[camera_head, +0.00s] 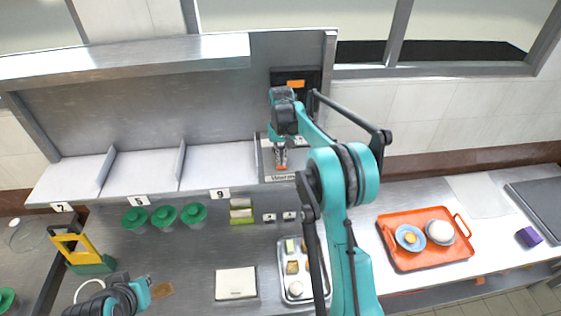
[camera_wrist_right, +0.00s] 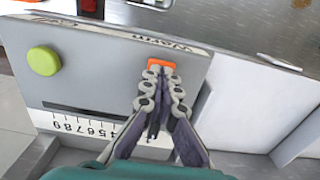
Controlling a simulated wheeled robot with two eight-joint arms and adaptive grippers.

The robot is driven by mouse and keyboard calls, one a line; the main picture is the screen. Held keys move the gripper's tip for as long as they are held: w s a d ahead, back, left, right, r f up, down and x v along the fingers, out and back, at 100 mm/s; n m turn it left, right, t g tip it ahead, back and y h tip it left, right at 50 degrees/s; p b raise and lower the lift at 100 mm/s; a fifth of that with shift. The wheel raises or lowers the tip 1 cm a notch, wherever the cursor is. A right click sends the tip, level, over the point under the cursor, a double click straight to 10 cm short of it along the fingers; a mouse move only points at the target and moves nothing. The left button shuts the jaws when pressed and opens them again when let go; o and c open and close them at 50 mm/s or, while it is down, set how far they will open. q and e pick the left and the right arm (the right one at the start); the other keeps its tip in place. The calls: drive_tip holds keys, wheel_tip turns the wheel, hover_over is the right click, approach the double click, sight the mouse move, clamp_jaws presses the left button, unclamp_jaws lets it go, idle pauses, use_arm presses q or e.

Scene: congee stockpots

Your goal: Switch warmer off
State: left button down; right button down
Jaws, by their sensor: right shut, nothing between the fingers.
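The warmer is a grey box with a label reading roughly "Warmer" (camera_head: 281,178), set at the right end of the shelf. In the right wrist view its panel (camera_wrist_right: 100,75) carries an orange switch (camera_wrist_right: 161,64), a green round knob and a slot with a number scale. My right gripper (camera_wrist_right: 160,82) is shut and empty, its tips right at the orange switch and partly covering it; I cannot tell whether they touch. In the head view the right gripper (camera_head: 281,158) is over the warmer. My left gripper (camera_head: 130,294) is low at the left, its fingers unclear.
An orange tray (camera_head: 393,254) with bowls lies on the right counter, near a purple block (camera_head: 528,236).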

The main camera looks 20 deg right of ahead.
drive_tip(key=shift+r, duration=0.15)
wheel_tip(320, 180, up, 7)
drive_tip(key=p, duration=0.3)
drive_tip(key=shift+p, duration=0.4)
drive_tip(key=shift+s+f+b, duration=0.1)
drive_tip(key=shift+f+b, duration=0.1)
drive_tip(key=shift+b, duration=0.1)
drive_tip(key=s+a+f+t+b, duration=0.1)
drive_tip(key=s+a+f+b, duration=0.15)
drive_tip(key=s+b, duration=0.3)
drive_tip(key=s+a+f+n+t+b, duration=0.1)
drive_tip(key=s+a+f+t+b, duration=0.1)
drive_tip(key=s+f+b, duration=0.4)
drive_tip(key=s+a+f+t+b, duration=0.1)
drive_tip(key=s+a+b, duration=0.1)
drive_tip(key=s+b, duration=0.4)
drive_tip(key=s+a+f+n+t+b, duration=0.1)
drive_tip(key=s+a+f+b, duration=0.1)
drive_tip(key=s+f+b, duration=0.5)
drive_tip(key=s+a+f+t+b, duration=0.1)
drive_tip(key=s+f+t+b, duration=0.1)
drive_tip(key=s+f+b, duration=0.5)
wheel_tip(320, 180, down, 6)
drive_tip(key=shift+a+f+n+b, duration=0.1)
drive_tip(key=shift+a+n+b, duration=0.3)
drive_tip(key=shift+b, duration=0.35)
